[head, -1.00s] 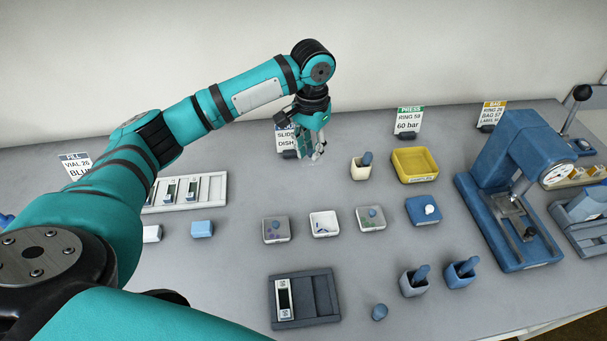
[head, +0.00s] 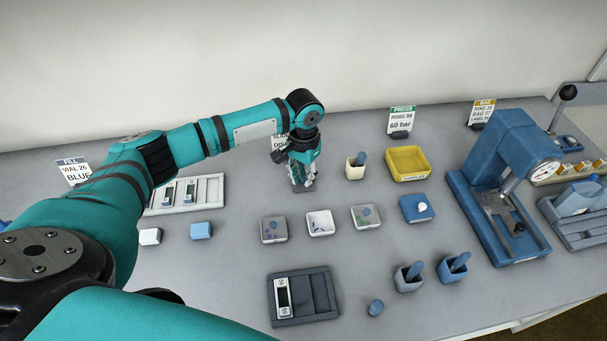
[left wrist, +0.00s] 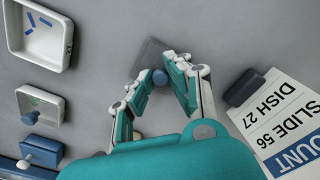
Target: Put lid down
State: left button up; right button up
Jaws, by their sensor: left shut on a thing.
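My left gripper (head: 303,184) is shut on the blue knob of a small grey square lid. In the left wrist view the gripper's fingertips (left wrist: 167,73) close around the knob, and the dark grey lid (left wrist: 150,54) shows beyond them. The lid is low over bare table; I cannot tell whether it touches. My right gripper is out of view.
The slide-and-dish sign (left wrist: 285,120) stands close to the gripper. A cream mortar (head: 355,170) and a yellow tray (head: 408,162) are to the right. A slide rack (head: 210,190) is to the left, a dark tray (head: 320,290) in front. The blue press (head: 500,170) stands further right.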

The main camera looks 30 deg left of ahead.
aim_at(304, 178)
pick_arm(q)
jog(key=o, duration=0.7)
jog(key=shift+f, duration=0.1)
jog(key=shift+o, duration=0.2)
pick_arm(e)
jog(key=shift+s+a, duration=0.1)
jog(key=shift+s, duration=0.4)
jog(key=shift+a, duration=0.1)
pick_arm(q)
notch_tip(304, 178, up, 12)
jog(key=b, duration=0.2)
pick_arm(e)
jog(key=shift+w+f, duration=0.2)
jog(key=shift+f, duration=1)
